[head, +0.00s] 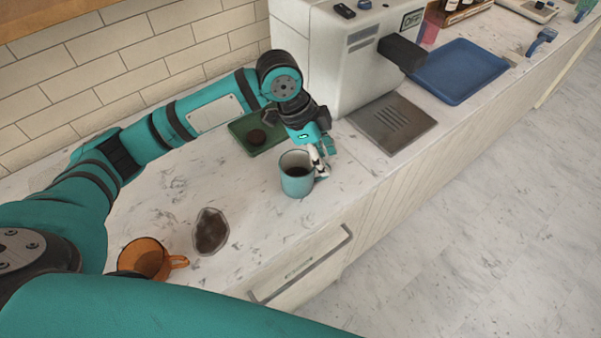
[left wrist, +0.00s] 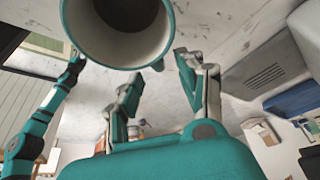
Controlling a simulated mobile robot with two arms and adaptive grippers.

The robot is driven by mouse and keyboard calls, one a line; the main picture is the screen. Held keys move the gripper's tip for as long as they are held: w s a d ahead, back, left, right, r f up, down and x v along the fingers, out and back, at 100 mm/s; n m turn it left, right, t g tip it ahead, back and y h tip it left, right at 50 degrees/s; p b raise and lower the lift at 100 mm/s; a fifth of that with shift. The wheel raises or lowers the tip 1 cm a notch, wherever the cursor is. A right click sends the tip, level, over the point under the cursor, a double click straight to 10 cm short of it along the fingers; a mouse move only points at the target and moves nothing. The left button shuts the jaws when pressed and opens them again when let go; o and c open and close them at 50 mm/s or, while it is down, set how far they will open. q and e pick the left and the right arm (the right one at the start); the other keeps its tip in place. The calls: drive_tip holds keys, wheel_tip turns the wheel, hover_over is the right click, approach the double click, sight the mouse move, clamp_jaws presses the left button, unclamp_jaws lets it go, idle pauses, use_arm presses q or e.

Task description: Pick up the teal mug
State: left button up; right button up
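The teal mug (head: 291,184) stands upright on the marble counter, with dark content inside. My left gripper (head: 320,168) reaches down at the mug's right side, close to its handle. In the left wrist view the teal mug (left wrist: 124,61) fills the top centre. There the two fingers of my left gripper (left wrist: 160,76) are apart, one on each side of the mug's handle (left wrist: 158,64). I cannot tell whether either finger touches the handle.
A green tray (head: 240,131) lies behind the teal mug. The coffee machine (head: 345,60) with its drip tray (head: 375,139) and a blue tray (head: 462,71) are farther right.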

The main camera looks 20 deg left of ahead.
use_arm(q)
drive_tip(key=x, duration=0.1)
drive_tip(key=p+x, duration=0.1)
drive_tip(key=x, duration=0.2)
drive_tip(key=shift+s+a+f, duration=0.1)
drive_tip(key=shift+a+f, duration=0.15)
drive_tip(key=shift+f, duration=0.1)
drive_tip(key=shift+d+f, duration=0.15)
drive_tip(key=shift+f, duration=0.15)
drive_tip(key=shift+c, duration=0.5)
clamp_jaws()
use_arm(e)
drive_tip(key=shift+s+r, duration=0.65)
drive_tip(key=shift+s, duration=0.2)
